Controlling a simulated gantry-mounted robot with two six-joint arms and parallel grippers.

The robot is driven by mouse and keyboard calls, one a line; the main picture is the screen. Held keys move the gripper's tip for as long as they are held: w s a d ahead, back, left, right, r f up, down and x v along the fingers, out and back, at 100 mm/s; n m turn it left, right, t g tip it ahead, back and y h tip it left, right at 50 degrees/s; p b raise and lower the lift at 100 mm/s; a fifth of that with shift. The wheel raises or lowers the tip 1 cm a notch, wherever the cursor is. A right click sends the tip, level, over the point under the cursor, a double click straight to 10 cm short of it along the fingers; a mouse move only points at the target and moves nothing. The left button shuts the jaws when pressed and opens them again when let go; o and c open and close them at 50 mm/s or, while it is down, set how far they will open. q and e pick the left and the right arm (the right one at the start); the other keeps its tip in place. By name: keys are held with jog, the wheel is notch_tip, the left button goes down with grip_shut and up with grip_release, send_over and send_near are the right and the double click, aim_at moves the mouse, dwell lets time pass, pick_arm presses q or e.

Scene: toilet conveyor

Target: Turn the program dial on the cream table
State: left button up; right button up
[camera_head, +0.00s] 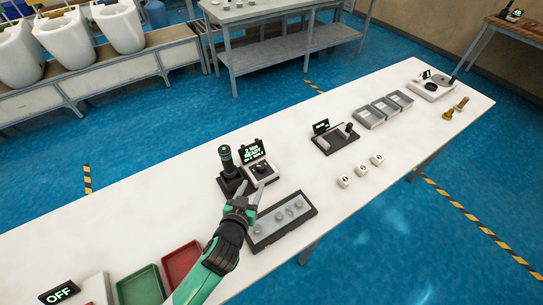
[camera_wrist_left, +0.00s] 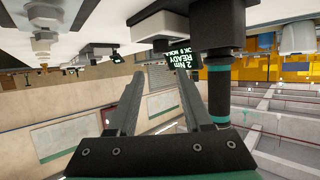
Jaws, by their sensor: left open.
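A small white unit (camera_head: 263,178) with a lit display (camera_head: 252,151) reading "2 Nm READY" stands on the cream table (camera_head: 165,197). A small black knob on its front looks like the program dial (camera_head: 261,168). In the left wrist view, which is upside down, a dark round dial (camera_wrist_left: 161,27) shows ahead of the fingers, near the display (camera_wrist_left: 183,60). My left gripper (camera_head: 248,194) is open and empty, just in front of the unit. Its two fingers (camera_wrist_left: 160,75) are apart, with a visible gap to the dial. My right gripper is not in view.
A black and green screwdriver (camera_head: 226,160) stands upright close beside the unit, and close to the fingers in the wrist view (camera_wrist_left: 218,95). A grey tray with round parts (camera_head: 264,241) lies in front. Green (camera_head: 138,287) and red (camera_head: 180,264) bins are at lower left.

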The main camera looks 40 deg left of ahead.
aim_at(260, 169)
pick_arm(q)
jog(key=b+x, duration=0.3)
jog(key=x, duration=0.8)
jog(key=shift+s+a+f+b, duration=0.1)
jog(key=shift+a+f+b, duration=0.05)
jog(key=shift+f+b, duration=0.15)
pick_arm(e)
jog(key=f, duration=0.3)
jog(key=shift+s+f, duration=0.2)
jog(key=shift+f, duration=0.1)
pick_arm(q)
grip_shut()
jog(key=shift+r, duration=0.1)
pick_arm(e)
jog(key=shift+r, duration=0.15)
